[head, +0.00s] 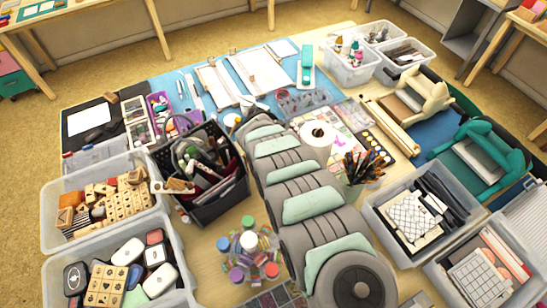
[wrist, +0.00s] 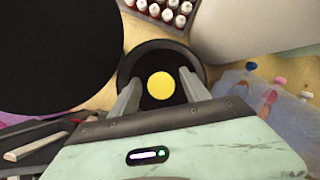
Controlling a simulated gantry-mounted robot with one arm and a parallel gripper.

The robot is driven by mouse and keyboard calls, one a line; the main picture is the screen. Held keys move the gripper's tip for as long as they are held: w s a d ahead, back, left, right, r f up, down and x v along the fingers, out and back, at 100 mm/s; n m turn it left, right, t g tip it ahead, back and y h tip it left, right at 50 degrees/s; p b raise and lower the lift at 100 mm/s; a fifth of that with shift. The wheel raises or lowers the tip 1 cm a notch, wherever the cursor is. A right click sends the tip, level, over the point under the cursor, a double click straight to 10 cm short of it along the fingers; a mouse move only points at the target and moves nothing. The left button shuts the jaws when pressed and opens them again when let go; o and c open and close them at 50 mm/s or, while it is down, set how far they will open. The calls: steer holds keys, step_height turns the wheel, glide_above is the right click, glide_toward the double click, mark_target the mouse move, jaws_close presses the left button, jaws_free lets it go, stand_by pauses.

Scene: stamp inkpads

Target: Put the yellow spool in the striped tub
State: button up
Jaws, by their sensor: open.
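My gripper (wrist: 161,92) is open in the wrist view, its two grey fingers spread apart. A round yellow disc (wrist: 161,85), which looks like the end of the yellow spool, shows between the fingertips. It sits inside a round black rim (wrist: 129,67); whether that is part of the spool or a holder around it, I cannot tell. I cannot tell whether the fingers touch the disc. In the head view my arm fills the middle and I cannot make out the fingertips or the spool. I cannot make out a striped tub for certain.
A black caddy (head: 232,196) of tools stands left of my arm. Clear bins of stamps (head: 148,219) and several other supplies crowd the table.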

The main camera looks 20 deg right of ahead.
steer(key=p+v, duration=0.6)
steer(key=v, duration=0.5)
steer(key=shift+r, duration=0.3)
steer(key=shift+s, duration=0.1)
